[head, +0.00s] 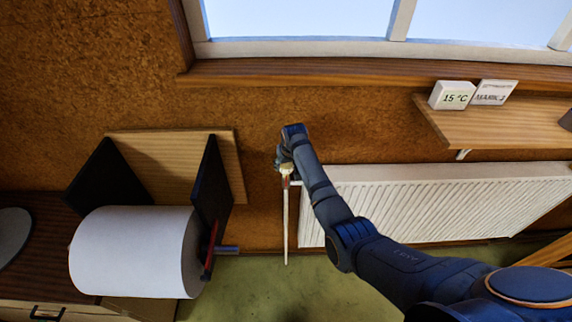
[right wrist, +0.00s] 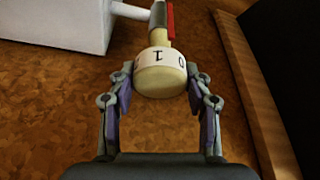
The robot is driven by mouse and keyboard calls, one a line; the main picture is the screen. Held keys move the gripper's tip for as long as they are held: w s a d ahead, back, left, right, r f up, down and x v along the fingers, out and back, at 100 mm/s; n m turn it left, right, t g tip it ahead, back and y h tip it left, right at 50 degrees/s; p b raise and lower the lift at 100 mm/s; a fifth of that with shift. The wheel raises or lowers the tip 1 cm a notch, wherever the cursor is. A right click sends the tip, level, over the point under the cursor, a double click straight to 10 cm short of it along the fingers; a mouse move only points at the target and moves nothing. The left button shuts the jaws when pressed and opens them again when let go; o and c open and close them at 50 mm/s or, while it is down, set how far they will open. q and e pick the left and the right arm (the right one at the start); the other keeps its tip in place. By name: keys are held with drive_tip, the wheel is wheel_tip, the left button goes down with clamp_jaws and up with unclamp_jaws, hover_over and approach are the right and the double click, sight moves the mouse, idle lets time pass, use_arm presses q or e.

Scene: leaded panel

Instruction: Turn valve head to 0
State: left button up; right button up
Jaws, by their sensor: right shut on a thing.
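The valve head (right wrist: 160,80) is a cream, round knob with a white number band in the right wrist view. A 1 shows near the middle of the band and a 0 to its right. A red pointer (right wrist: 171,22) stands above the band, roughly between the two numbers. In the head view the valve head (head: 287,170) is small and partly hidden by my right gripper (head: 284,158). In the right wrist view my right gripper (right wrist: 159,86) has one finger on each side of the knob and is shut on it. My left gripper is not in view.
A white radiator (head: 430,200) stands right of the valve, with a thin white pipe (head: 286,225) below the valve. A paper roll (head: 130,250) on a holder with dark side plates (head: 212,190) is close on the left. A shelf (head: 500,128) carries cards reading 15 °C and MARK 2.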

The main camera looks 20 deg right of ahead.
drive_tip(key=shift+r+n+y+p, duration=0.1)
drive_tip(key=shift+n+y+p, duration=0.45)
drive_tip(key=shift+n, duration=0.65)
drive_tip(key=shift+n+g+y, duration=0.3)
drive_tip(key=shift+n+y, duration=0.25)
drive_tip(key=shift+n, duration=1.25)
drive_tip(key=o, duration=1.2)
drive_tip(key=shift+w, duration=0.1)
drive_tip(key=shift+c, duration=0.2)
